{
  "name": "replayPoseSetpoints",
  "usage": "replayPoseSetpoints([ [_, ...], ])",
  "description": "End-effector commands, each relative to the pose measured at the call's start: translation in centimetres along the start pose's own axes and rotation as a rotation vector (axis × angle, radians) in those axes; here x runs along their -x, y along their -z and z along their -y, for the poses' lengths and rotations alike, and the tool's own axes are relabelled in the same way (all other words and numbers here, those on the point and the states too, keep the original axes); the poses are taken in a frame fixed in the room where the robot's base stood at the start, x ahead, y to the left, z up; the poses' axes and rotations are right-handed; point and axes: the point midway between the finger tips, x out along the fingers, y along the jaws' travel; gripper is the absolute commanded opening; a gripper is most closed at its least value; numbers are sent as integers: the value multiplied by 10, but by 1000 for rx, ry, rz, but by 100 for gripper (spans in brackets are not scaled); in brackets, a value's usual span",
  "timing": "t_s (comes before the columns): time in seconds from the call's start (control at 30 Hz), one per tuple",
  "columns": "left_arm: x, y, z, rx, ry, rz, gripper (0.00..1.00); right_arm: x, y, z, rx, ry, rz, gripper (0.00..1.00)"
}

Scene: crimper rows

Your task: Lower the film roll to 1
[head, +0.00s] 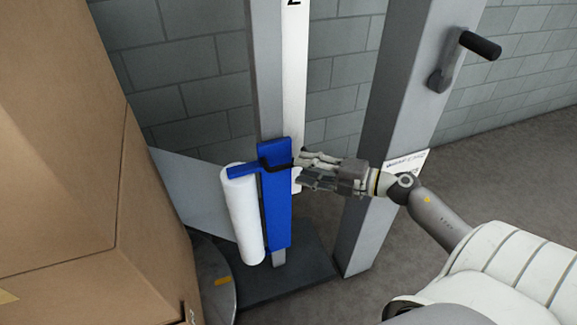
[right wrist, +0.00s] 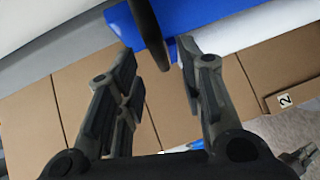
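The white film roll (head: 243,215) hangs upright on the blue carriage (head: 277,208), low on a grey mast (head: 265,70). A white scale strip (head: 293,80) runs up the mast, with a partly cut-off mark at the top edge. A black handle (head: 276,166) sticks out of the carriage's upper part. My right gripper (head: 306,170) is at the handle's right side. In the right wrist view its fingers (right wrist: 157,55) are apart, with the dark handle (right wrist: 150,30) between their tips and visible gaps beside it. My left gripper is not in view.
Stacked brown cardboard boxes (head: 60,150) fill the left side, beside a grey round turntable (head: 215,285). A grey post (head: 385,150) with a black-gripped crank (head: 465,55) stands at the right, behind my right arm. Bare floor (head: 500,170) lies right of the post.

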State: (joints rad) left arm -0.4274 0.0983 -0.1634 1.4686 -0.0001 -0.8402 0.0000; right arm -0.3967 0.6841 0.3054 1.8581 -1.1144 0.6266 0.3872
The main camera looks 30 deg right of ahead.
Motion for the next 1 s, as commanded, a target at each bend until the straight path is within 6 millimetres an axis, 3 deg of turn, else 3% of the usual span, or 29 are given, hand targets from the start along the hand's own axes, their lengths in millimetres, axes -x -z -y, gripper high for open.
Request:
replayPoseSetpoints([
  [0.2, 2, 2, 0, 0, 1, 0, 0, -31, -1, -1, 1, -3, 1, 35],
  [0.4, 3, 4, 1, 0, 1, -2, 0, -48, 0, 0, 1, -1, 0, 35],
  [0.8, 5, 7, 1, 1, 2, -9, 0, -52, 0, 0, 0, 0, 1, 35],
  [1.0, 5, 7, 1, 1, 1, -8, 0, -52, 0, 0, 0, 0, 1, 10],
])
